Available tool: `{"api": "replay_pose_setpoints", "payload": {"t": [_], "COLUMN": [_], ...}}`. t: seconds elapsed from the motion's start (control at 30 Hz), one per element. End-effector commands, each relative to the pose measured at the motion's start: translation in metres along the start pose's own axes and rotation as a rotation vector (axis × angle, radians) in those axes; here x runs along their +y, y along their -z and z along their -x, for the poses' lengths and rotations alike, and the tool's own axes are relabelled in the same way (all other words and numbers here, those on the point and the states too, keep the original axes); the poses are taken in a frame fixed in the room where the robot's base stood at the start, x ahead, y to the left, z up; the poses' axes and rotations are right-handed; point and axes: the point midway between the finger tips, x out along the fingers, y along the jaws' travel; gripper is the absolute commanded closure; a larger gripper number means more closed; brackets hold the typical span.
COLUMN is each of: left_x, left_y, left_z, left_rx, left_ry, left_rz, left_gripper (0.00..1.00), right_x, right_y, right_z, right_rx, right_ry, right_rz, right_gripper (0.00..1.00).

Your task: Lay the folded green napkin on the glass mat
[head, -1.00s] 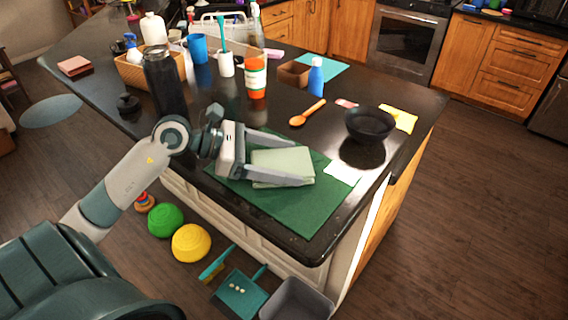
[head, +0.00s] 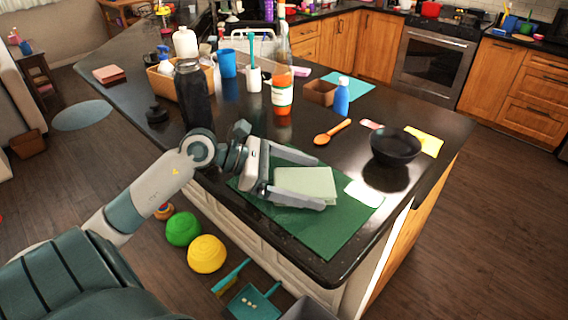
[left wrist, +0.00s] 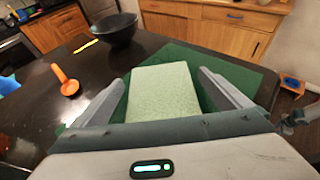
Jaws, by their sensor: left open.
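The folded pale green napkin (head: 306,186) lies on a dark green mat (head: 325,236) at the counter's near edge. My left gripper (head: 320,183) is open, with one finger on each side of the napkin. In the left wrist view the napkin (left wrist: 163,90) sits between the two spread fingers, with a gap visible beside them. A flat teal mat (head: 350,87) lies at the back of the counter. I cannot tell by material which mat is the glass one. My right gripper is not in view.
A black bowl (head: 396,147), a yellow cloth (head: 426,142) and an orange spoon (head: 333,132) lie right of the gripper. A dark bottle (head: 192,95), a sauce bottle (head: 282,92) and a blue bottle (head: 342,97) stand behind. The counter's middle has free room.

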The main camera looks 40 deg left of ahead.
Motion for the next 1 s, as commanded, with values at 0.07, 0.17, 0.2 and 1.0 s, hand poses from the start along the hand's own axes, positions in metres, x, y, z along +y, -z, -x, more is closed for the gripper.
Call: {"api": "replay_pose_setpoints", "payload": {"t": [0.07,0.17,0.2,1.0], "left_x": [0.0,0.001,0.001,0.001], "left_y": [-0.003,0.001,0.002,0.0], "left_z": [0.002,0.009,0.013,0.114], "left_rx": [0.0,0.001,0.002,0.0], "left_ry": [0.0,-0.002,-0.002,-0.001], "left_rz": [0.0,0.0,0.0,0.001], "left_gripper": [0.04,0.04,0.04,0.04], "right_x": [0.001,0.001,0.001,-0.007], "right_y": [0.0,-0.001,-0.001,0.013], "right_z": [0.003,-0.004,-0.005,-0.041], "right_rx": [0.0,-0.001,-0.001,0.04], "right_ry": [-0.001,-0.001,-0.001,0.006], "right_rz": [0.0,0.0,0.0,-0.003], "right_gripper": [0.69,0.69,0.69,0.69]}}
